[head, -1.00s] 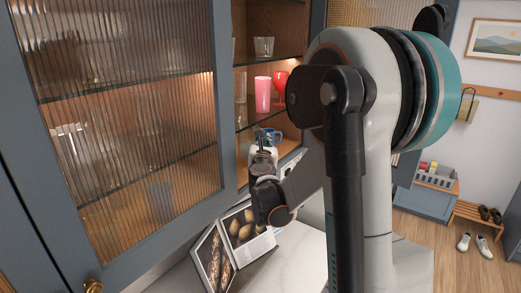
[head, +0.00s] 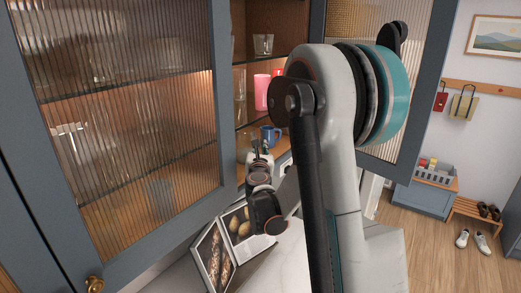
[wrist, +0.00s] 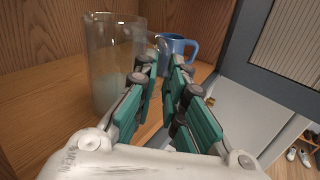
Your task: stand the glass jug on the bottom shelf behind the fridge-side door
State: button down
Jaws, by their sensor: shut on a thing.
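The clear glass jug (wrist: 108,65) is upright at the left of the wrist view, inside the cabinet by the bottom shelf (wrist: 45,115). Whether its base touches the shelf is hard to tell. My gripper (wrist: 166,68) is shut on the jug's handle side, with its green-sided fingers to the right of the body. In the head view my gripper (head: 259,150) is at the cabinet opening; the jug cannot be made out there. The ribbed-glass left door (head: 130,130) and the open right door (head: 385,155) flank the opening.
A blue mug (wrist: 178,46) stands close behind the jug's handle; it also shows in the head view (head: 270,136). A pink tumbler (head: 261,92) and a glass (head: 263,44) are on higher shelves.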

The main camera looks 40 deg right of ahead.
jog(key=c, duration=1.7)
grip_release()
jog(key=shift+o, duration=0.2)
jog(key=shift+r, duration=0.1)
jog(key=b+v, duration=0.2)
jog(key=v, duration=1)
